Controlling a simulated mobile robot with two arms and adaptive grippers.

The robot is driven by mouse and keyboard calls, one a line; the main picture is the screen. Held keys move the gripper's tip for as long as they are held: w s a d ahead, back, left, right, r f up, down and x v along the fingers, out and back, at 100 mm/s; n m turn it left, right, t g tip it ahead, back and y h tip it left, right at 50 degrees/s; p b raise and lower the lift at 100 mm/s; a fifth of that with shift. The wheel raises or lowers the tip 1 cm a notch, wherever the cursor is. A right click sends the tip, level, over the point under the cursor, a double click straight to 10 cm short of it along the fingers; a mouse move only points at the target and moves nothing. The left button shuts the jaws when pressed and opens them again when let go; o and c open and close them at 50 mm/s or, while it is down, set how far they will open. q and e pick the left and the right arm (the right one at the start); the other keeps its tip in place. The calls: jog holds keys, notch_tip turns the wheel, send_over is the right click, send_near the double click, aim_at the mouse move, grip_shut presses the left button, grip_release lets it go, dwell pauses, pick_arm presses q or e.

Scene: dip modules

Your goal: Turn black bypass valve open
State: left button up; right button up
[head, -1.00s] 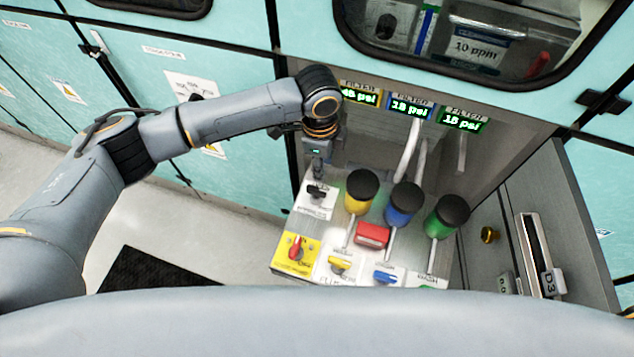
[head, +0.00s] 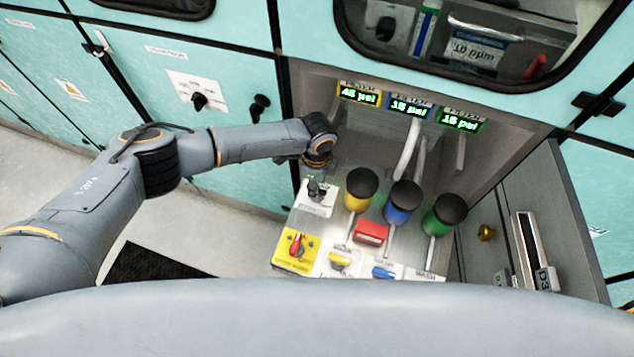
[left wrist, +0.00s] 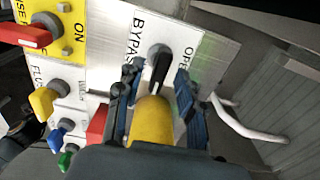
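The black bypass valve (head: 316,191) sits on a white plate at the panel's upper left. In the left wrist view its black handle (left wrist: 160,68) is on the plate marked BYPASS, with "OPE" lettering to its right. My left gripper (head: 318,172) is just above the valve in the head view. In the left wrist view my left gripper (left wrist: 156,88) is open, with one blue-padded finger on each side of the handle and gaps visible. I cannot tell how deep the fingertips reach. My right gripper is not in view.
A yellow filter (head: 359,190) stands close by and shows between my fingers in the wrist view (left wrist: 152,122). Blue (head: 402,203) and green (head: 443,215) filters stand to its right. Red (head: 297,245), yellow (head: 340,261) and blue (head: 384,272) knobs line the front edge.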

pick_arm(q)
jog(key=shift+f, duration=0.35)
grip_shut()
